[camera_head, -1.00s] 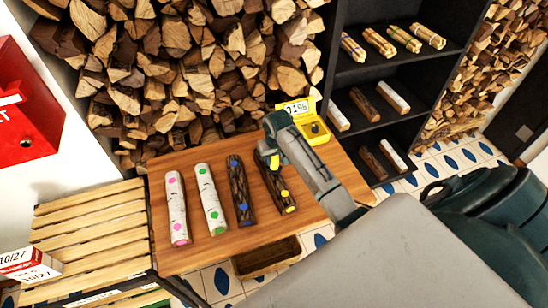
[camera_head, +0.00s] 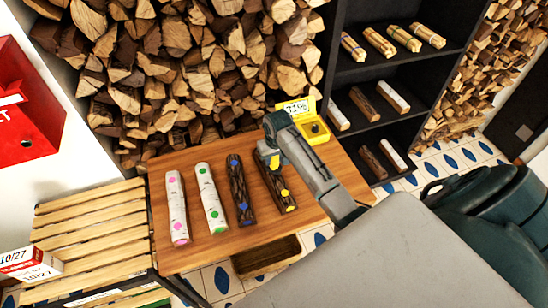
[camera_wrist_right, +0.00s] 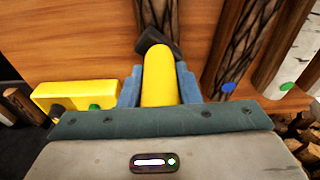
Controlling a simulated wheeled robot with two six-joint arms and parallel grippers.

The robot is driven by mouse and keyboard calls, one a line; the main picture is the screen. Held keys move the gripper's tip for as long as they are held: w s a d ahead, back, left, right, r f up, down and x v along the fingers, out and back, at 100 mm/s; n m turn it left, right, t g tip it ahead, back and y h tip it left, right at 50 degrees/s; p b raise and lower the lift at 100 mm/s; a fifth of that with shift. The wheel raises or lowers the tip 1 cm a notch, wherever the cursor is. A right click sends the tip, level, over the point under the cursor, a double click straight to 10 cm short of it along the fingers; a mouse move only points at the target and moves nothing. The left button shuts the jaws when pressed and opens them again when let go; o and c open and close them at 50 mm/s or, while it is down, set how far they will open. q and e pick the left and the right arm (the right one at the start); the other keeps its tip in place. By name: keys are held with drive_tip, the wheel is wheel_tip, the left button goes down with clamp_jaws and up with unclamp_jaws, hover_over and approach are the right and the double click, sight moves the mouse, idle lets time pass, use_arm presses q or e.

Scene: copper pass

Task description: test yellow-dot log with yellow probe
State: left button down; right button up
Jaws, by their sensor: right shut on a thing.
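The yellow-dot log (camera_head: 275,187) is dark-barked, with yellow dots on its side and end. It lies at the right of a row of logs on the wooden table. My right gripper (camera_head: 271,152) is at its far end, shut on the yellow probe (camera_head: 267,157). In the right wrist view the probe (camera_wrist_right: 160,78) sits between the blue-grey fingers, with a dark piece at its far end against the log (camera_wrist_right: 154,14). Whether the tip touches the bark is hidden. The yellow meter (camera_head: 311,131) stands behind, its display reading about 31%. My left gripper is not in view.
Beside it lie a dark blue-dot log (camera_head: 239,188), a white green-dot log (camera_head: 210,197) and a white pink-dot log (camera_head: 175,207). A slatted crate (camera_head: 92,235) stands left, a black shelf (camera_head: 372,90) at the back right. The table's front (camera_head: 215,255) is bare.

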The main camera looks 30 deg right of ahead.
idle(0.5)
drive_tip(key=shift+r, duration=3.5)
